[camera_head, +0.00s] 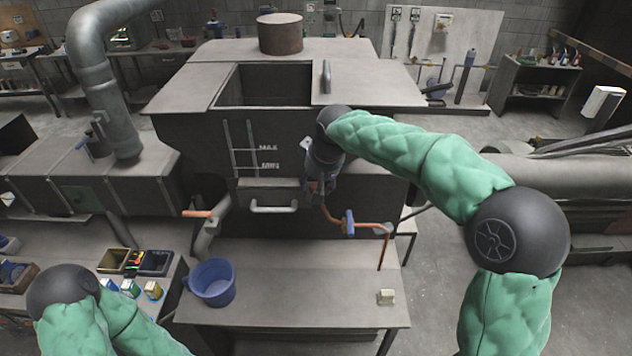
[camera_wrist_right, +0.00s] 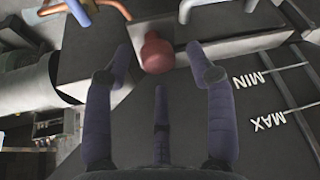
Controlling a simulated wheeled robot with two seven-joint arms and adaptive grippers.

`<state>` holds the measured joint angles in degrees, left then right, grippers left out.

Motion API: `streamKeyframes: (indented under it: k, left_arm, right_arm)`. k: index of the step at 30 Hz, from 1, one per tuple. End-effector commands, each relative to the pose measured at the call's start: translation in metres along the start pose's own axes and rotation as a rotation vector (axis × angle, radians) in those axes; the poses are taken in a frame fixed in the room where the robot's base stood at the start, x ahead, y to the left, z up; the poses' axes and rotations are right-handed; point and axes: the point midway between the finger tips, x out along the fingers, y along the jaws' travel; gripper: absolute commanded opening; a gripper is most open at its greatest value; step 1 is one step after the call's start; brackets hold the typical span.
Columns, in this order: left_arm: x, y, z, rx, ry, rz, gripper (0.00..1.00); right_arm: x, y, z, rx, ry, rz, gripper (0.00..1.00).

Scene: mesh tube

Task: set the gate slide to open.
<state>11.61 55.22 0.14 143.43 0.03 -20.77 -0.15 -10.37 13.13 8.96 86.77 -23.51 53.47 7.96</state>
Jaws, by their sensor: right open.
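My right gripper (camera_head: 320,188) is in front of the dark hopper's front face, to the right of the MAX and MIN marks. In the right wrist view the right gripper (camera_wrist_right: 160,65) is open, with a dull red knob (camera_wrist_right: 157,52) between its finger ends. I see gaps on both sides of the knob and cannot tell how deep it is between the fingers. The knob sits by a pale plate (camera_wrist_right: 146,28) and may be the gate slide's handle. In the head view the gripper hides it. Only part of my left arm shows, at the lower left; its gripper is out of frame.
A metal bar handle (camera_head: 273,207) is left of my right gripper. A copper pipe with a blue valve handle (camera_head: 348,222) runs below right. A bench (camera_head: 300,280) below bears a blue bucket (camera_head: 213,283) and a small pale block (camera_head: 387,297); its middle is clear.

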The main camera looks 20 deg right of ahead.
Motion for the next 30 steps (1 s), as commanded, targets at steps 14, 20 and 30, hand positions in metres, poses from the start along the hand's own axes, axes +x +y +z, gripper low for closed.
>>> streamKeyframes:
  k: [14,20,30]
  left_arm:
    - [-0.001,0.000,0.000,0.000,0.000,0.000,0.40]
    - [-0.001,0.000,0.000,0.000,0.000,0.000,0.40]
    - [0.013,-0.004,-0.001,0.000,0.000,0.000,0.40]
  right_arm:
    - [0.009,0.000,0.000,0.000,0.000,0.000,0.45]
    - [0.009,-0.001,0.000,0.000,0.002,-0.001,0.00]
    - [0.001,-0.013,0.019,-0.001,0.007,-0.004,0.00]
